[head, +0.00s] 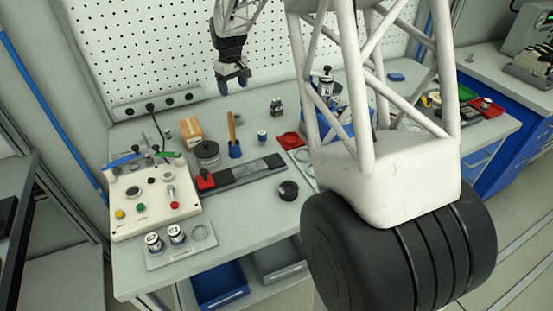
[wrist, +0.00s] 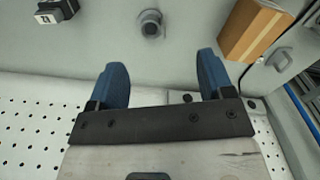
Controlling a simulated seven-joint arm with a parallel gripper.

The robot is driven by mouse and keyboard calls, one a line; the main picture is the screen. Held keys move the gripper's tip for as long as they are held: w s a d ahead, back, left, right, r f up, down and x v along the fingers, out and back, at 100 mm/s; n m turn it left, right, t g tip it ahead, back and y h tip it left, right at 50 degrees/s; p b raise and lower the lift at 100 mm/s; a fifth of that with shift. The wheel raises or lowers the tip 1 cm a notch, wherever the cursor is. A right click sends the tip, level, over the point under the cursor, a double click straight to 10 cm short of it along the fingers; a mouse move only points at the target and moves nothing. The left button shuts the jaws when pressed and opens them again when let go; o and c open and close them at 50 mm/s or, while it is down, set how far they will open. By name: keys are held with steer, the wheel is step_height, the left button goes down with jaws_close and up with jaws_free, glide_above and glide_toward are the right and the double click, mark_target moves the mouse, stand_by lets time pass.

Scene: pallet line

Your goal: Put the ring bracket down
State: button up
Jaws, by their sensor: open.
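My gripper (head: 233,83) is above the back of the bench in the head view, in front of the pegboard. Its two blue fingers are apart with nothing between them, as the wrist view (wrist: 162,65) also shows. In the wrist view a small grey round part with a ring-like face (wrist: 150,24), which looks like the ring bracket, rests on the bench top beyond the fingertips. It is clear of both fingers. I cannot make it out surely in the head view.
A cardboard box (head: 191,130) stands left of my gripper and shows in the wrist view (wrist: 254,30). A black-and-white part (head: 277,107) is to the right.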

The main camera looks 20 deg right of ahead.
steer(key=s+a+r+m, duration=0.1)
steer(key=s+r, duration=0.3)
steer(key=s, duration=0.4)
steer(key=s+a+r+t, duration=0.1)
steer(key=s+a+r, duration=0.15)
steer(key=s, duration=0.55)
steer(key=s+a+r+m, duration=0.1)
steer(key=s+r, duration=0.4)
steer(key=s, duration=0.3)
steer(key=s+a+f+m+t, duration=0.1)
steer(key=s+a+f+m, duration=0.1)
steer(key=s, duration=2.3)
steer(key=shift+s+f, duration=0.2)
steer(key=shift+s, duration=0.15)
